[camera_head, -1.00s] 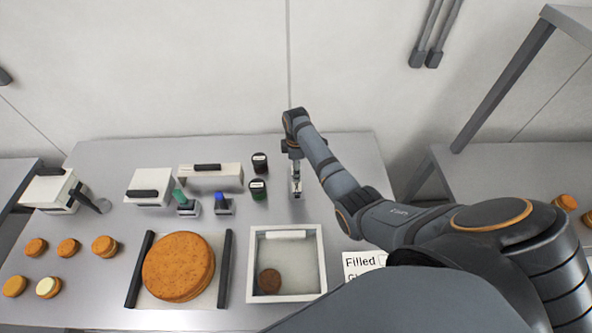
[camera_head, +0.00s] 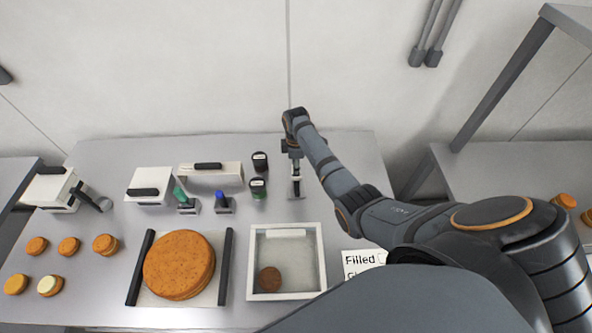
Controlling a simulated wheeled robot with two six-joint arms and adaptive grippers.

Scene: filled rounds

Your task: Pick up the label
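A white card with black print reading "Filled" (camera_head: 359,258) lies on the table at the front right, partly covered by my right arm. A small blank white strip (camera_head: 286,233) shows at the back inside edge of a white-rimmed tray (camera_head: 252,262); I cannot tell which of these is the label. My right gripper (camera_head: 296,183) points down near the back of the table, behind the tray. It is small in view, over a small grey item, and I cannot tell if its fingers are open or shut. My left gripper is not in view.
A large round cake (camera_head: 179,265) sits on a board between dark bars. Two dark jars (camera_head: 259,187), green- and blue-topped tools (camera_head: 222,202) and white boxes (camera_head: 149,185) stand behind. Several small rounds (camera_head: 68,246) lie at left. A brown round (camera_head: 270,279) is in the tray.

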